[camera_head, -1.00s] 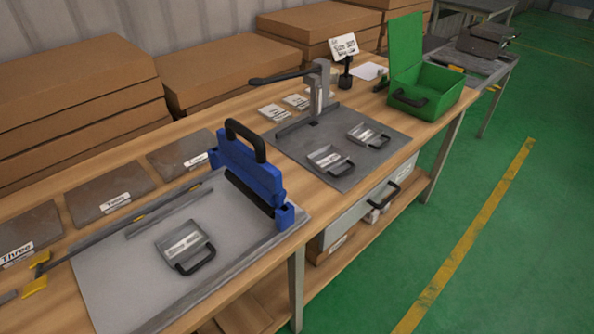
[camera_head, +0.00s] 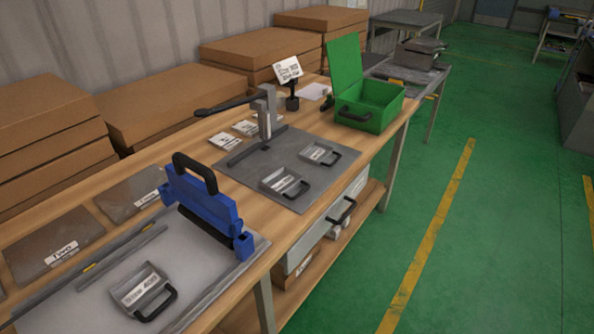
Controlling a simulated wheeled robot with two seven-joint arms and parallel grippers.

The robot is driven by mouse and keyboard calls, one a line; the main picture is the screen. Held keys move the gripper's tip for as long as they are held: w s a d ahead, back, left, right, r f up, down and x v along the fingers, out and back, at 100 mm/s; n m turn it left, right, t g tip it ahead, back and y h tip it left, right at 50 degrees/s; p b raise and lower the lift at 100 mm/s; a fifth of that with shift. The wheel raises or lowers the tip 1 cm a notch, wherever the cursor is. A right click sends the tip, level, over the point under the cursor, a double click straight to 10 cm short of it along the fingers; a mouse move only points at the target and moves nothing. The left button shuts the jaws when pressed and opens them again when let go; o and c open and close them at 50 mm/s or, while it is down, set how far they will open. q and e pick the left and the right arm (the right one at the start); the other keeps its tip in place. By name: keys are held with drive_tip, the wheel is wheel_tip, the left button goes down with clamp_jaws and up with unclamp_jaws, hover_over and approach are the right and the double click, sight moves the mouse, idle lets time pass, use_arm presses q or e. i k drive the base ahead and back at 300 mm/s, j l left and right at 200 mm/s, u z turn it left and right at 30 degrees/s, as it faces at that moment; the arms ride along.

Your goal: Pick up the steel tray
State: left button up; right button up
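Three small steel trays with black handles and paper labels show in the head view. One steel tray (camera_head: 140,288) lies on the large light-grey plate at the front left. A second steel tray (camera_head: 282,182) and a third steel tray (camera_head: 319,153) lie on the dark grey plate (camera_head: 250,183) in the middle of the bench. I cannot tell which one the task names, as the labels are too small to read. Neither of my grippers is in view.
A blue clamp-like device (camera_head: 203,207) with a black handle stands beside the front tray. A lever press (camera_head: 266,115) stands on the dark plate. An open green toolbox (camera_head: 368,100) is at the bench's far end. Cardboard boxes (camera_head: 165,104) line the back. The green floor (camera_head: 430,230) at right is clear.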

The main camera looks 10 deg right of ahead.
sight(136, 291)
drive_tip(key=z, duration=0.4)
drive_tip(key=j, duration=0.1)
drive_tip(key=i+j+u, duration=0.1)
drive_tip(key=u, duration=1.2)
